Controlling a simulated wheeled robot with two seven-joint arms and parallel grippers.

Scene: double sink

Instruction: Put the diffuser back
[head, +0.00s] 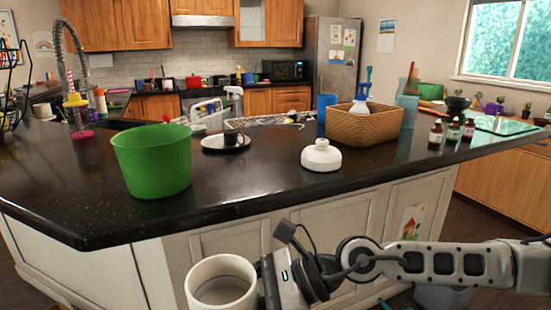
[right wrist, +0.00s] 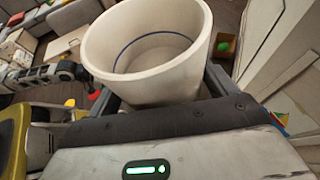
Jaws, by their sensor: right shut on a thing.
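My right gripper (head: 258,290) is shut on a white, open-topped round vessel (head: 221,278), low in front of the island cabinets and below the counter edge. In the right wrist view, the vessel (right wrist: 150,50) sits between the jaws, its mouth facing up, hollow, with a thin dark ring inside. I cannot tell for sure whether it is part of the diffuser. A white, domed piece with a short neck (head: 321,156) stands on the black counter near the front edge; it looks like a diffuser top.
The counter's front edge is clear between bucket and white dome. The sink and tall faucet (head: 72,50) lie behind.

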